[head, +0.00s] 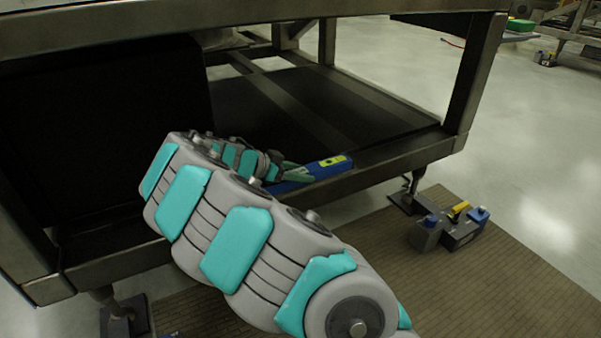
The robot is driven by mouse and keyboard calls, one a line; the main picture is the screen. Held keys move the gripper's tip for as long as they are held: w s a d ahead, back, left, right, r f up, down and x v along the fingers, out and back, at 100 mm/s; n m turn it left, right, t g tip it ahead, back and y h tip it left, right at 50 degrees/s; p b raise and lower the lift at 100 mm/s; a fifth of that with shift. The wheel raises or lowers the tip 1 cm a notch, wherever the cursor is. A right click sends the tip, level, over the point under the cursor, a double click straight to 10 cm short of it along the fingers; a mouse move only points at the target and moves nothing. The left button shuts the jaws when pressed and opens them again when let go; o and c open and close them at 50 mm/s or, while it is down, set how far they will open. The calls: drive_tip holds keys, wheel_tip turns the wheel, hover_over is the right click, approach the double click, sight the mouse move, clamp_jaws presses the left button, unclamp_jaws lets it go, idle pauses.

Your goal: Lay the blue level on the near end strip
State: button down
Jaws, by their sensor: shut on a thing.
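The blue level (322,169) is a bar with a yellow-green vial window at its right part. It shows at the lower shelf of the metal frame, close to the front rail (390,157). My gripper (284,177) is at the level's left part and is shut on it. My arm hides the fingertips in part and the level's left end. I cannot tell whether the level touches the shelf or rail. The near end strip is not clearly identifiable; the dark shelf (345,100) has lighter strips crossing it.
A thick upper beam (250,15) runs above the shelf opening, and a post (476,75) stands at the right. A dark box-like panel (100,135) fills the left. A grey device with blue and yellow parts (450,230) sits on the brown mat (500,285). Floor at right is open.

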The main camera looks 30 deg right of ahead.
drive_tip(key=shift+c, duration=1.2)
unclamp_jaws()
drive_tip(key=p+v, duration=0.1)
drive_tip(key=v, duration=1.1)
